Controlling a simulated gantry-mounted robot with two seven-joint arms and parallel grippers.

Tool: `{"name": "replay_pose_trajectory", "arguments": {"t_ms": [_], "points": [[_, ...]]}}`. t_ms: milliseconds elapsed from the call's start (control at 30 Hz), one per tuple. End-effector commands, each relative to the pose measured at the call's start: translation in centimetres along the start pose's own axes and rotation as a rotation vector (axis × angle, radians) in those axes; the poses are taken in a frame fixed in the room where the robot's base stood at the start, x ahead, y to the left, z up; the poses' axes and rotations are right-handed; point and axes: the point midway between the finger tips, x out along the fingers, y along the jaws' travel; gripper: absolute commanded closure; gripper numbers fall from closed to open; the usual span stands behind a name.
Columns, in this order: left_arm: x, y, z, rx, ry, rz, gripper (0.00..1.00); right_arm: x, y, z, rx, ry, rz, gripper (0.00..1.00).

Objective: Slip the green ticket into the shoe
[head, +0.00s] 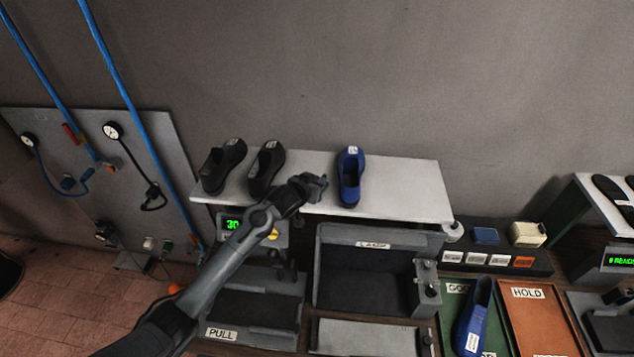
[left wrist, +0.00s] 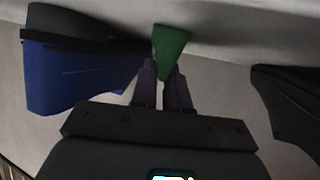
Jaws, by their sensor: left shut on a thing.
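A green ticket (left wrist: 171,48) sits between the fingertips of my left gripper (left wrist: 162,75) in the left wrist view, one pointed end towards the fingers. My left gripper (head: 322,182) is shut on it. In the head view the gripper is just left of a blue shoe (head: 350,180) on the white shelf (head: 402,190); the ticket cannot be made out there. The blue shoe also shows in the left wrist view (left wrist: 75,70), beside the ticket; I cannot tell whether they touch. My right gripper is in neither view.
Two black shoes, one at the far left (head: 222,166) and one nearer (head: 264,170), stand on the shelf. Below are a grey open bin (head: 340,250), a green tray (head: 450,325) with another blue shoe (head: 475,318), and an orange HOLD tray (head: 535,325). The shelf's right part is clear.

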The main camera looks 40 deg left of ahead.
Motion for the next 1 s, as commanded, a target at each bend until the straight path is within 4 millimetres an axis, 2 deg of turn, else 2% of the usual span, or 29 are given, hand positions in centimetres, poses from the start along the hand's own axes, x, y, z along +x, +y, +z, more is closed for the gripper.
{"name": "replay_pose_trajectory", "arguments": {"t_ms": [67,100,233,667,867,1000], "points": [[0.1,0.0,0.2,0.000,0.000,0.000,1.00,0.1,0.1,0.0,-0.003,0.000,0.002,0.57],[0.1,0.0,0.1,0.000,0.000,0.000,0.79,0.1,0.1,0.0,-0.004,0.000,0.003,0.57],[0.1,0.0,0.1,0.000,0.000,0.000,0.59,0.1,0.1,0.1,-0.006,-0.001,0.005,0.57],[-0.4,0.0,0.0,0.000,0.000,0.001,0.59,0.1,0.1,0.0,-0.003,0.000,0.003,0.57],[-2.5,0.0,0.0,0.000,0.002,0.001,0.59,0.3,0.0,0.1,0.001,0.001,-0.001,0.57],[-4.8,0.0,0.1,0.000,0.001,0.001,0.59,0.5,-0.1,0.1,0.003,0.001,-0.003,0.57]]}}
